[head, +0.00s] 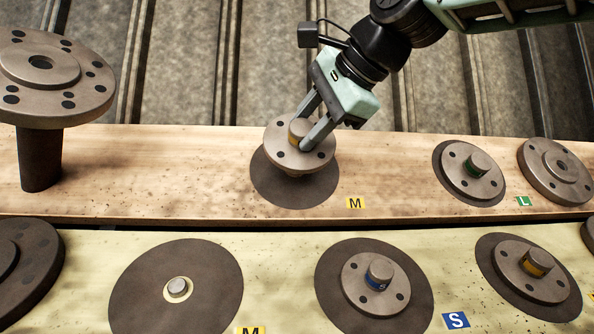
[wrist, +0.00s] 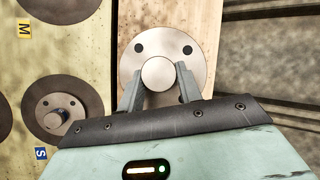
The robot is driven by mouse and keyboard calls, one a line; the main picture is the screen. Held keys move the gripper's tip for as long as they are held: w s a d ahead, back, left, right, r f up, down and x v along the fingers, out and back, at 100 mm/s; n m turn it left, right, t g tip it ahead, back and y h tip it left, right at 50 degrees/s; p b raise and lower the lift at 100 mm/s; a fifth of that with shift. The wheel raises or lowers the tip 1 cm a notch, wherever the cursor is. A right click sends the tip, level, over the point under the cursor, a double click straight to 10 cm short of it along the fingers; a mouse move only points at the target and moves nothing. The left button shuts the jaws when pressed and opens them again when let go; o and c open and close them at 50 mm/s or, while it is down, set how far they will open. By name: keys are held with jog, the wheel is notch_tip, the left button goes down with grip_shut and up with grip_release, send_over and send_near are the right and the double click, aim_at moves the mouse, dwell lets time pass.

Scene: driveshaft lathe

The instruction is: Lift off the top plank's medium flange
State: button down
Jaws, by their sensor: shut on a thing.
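The medium flange (head: 284,155) is a round grey metal disc with dark holes and a central boss with a yellow band. My gripper (head: 303,138) is shut on its boss, one finger on each side. The flange appears raised and a little tilted over a dark round pad (head: 293,197) beside the yellow M label (head: 356,203) on the top plank (head: 215,195). In the wrist view the flange (wrist: 188,51) sits between the fingers (wrist: 158,85). Its underside is hidden there.
A flange with a green band (head: 473,172) sits on a pad by the green L label (head: 524,202). A large flange on a dark post (head: 42,160) stands at left. The lower plank (head: 262,250) holds a blue-banded flange (head: 377,284), a yellow-banded flange (head: 535,270) and a pad with a bare peg (head: 178,288).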

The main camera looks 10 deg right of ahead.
jog(key=s+r, duration=0.1)
jog(key=s, duration=0.1)
jog(key=s+r+p, duration=0.1)
jog(key=r, duration=0.1)
jog(key=shift+s+r+p, duration=0.2)
jog(key=shift+s+p, duration=0.1)
jog(key=shift+s, duration=0.05)
